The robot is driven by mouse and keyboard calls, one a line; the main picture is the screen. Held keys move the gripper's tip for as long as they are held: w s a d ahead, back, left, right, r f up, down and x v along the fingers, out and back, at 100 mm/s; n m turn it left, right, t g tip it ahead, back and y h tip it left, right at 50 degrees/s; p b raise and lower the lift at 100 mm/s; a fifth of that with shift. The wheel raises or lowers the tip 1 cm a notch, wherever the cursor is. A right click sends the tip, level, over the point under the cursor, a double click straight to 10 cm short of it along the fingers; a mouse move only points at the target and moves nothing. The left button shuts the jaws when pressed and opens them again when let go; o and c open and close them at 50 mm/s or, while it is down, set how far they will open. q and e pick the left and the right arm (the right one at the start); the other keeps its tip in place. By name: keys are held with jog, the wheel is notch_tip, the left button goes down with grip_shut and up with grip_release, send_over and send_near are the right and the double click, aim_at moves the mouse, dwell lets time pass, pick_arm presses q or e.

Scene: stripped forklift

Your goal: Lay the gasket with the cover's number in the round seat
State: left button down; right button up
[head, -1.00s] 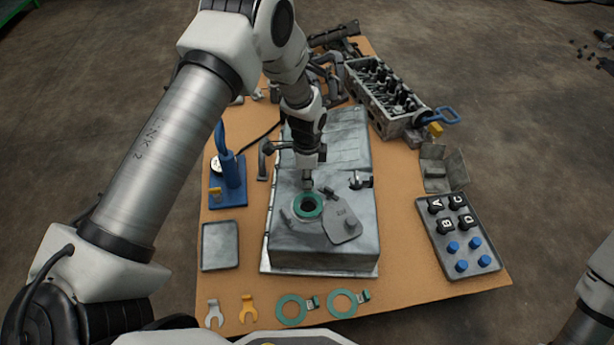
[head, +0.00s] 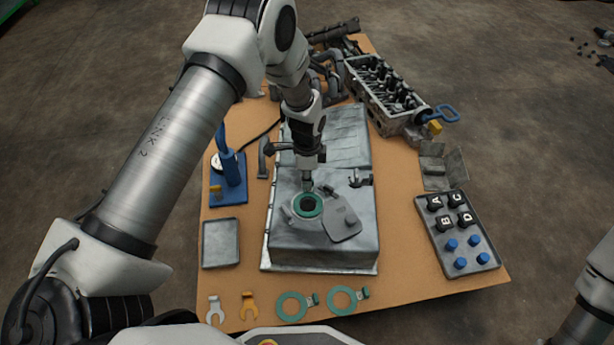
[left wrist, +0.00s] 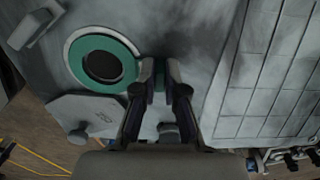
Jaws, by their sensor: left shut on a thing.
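A green ring gasket (head: 318,211) lies at the round seat on the large grey metal housing (head: 320,255). In the left wrist view the gasket (left wrist: 76,62) looks roughly centred in the pale seat rim (left wrist: 67,50), with a dark hole in its middle. I cannot tell whether it lies fully flat. My right gripper is out of view.
Two more green tagged gaskets (head: 329,300) lie at the table's front edge, beside a white and a yellow fork-shaped piece (head: 249,306). An empty grey tray (head: 221,243) is at left. A tray with lettered black and blue knobs (head: 480,245) is at right. A clamp-like part (head: 360,179) stands on the housing.

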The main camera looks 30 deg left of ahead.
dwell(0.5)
pick_arm(q)
jog(key=c, duration=1.2)
grip_release()
jog(key=shift+o, duration=0.2)
